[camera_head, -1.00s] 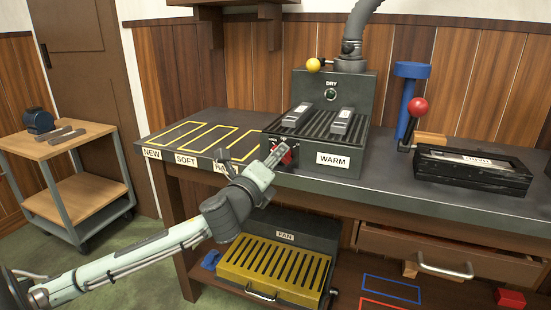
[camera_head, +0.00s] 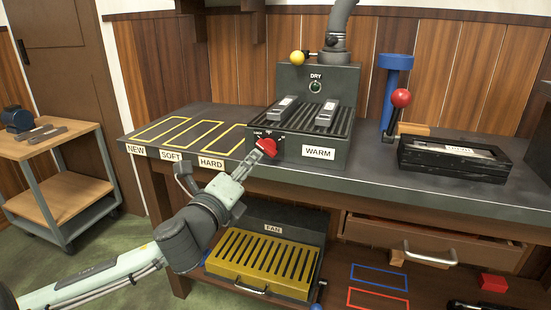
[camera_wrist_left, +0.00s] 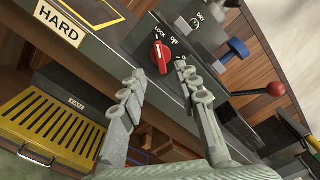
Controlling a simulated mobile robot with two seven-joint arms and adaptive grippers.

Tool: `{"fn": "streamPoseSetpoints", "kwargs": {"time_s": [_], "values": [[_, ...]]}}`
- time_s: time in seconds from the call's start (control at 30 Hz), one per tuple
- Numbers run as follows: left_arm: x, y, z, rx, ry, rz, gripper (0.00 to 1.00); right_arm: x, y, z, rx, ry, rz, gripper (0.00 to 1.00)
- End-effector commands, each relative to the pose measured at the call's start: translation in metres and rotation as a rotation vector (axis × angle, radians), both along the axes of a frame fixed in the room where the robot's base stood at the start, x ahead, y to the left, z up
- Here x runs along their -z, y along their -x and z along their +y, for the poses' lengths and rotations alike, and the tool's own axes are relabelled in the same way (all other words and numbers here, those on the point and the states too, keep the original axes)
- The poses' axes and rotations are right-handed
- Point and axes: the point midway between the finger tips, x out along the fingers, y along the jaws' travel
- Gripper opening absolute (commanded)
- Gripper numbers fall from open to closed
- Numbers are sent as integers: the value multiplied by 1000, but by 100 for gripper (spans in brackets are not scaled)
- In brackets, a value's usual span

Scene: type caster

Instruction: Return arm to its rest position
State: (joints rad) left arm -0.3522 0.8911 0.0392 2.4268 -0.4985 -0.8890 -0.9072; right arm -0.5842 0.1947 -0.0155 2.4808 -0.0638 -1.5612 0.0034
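My left gripper (camera_head: 256,152) is in front of the bench, by the red knob (camera_head: 267,147) on the front of the dark WARM unit (camera_head: 310,150). In the left wrist view its two fingers (camera_wrist_left: 160,85) are spread apart with nothing between them. The knob (camera_wrist_left: 160,58) shows just beyond the fingertips, with a small gap, next to the LOCK and OFF labels. My left arm (camera_head: 180,235) reaches in from the lower left. My right gripper is not seen.
Two grey cassettes (camera_head: 326,113) lie on the unit's slatted top. A black tray (camera_head: 455,160) and a red-balled lever (camera_head: 400,98) stand to the right. The FAN box (camera_head: 262,262) is below. A wooden cart (camera_head: 50,150) stands left. The floor between is clear.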

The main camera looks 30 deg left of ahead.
Motion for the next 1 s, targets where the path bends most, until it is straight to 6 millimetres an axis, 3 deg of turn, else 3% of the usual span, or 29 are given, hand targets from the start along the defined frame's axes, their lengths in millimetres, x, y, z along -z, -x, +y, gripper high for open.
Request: {"fn": "streamPoseSetpoints", "kwargs": {"time_s": [0.2,0.27,0.33,0.47,0.53,0.7,0.83,1.0], "values": [[2,0,1,-4,10,4,32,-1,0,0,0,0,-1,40],[11,0,5,-20,50,19,32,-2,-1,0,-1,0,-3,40],[32,3,14,-63,147,53,32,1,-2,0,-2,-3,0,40],[108,20,32,-214,469,156,32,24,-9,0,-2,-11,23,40],[159,37,34,-327,676,216,32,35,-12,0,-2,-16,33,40],[272,97,7,-635,1127,344,32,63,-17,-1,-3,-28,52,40],[334,145,-32,-867,1389,416,32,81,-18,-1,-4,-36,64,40],[375,187,-75,-1078,1580,470,32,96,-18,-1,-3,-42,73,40]]}}
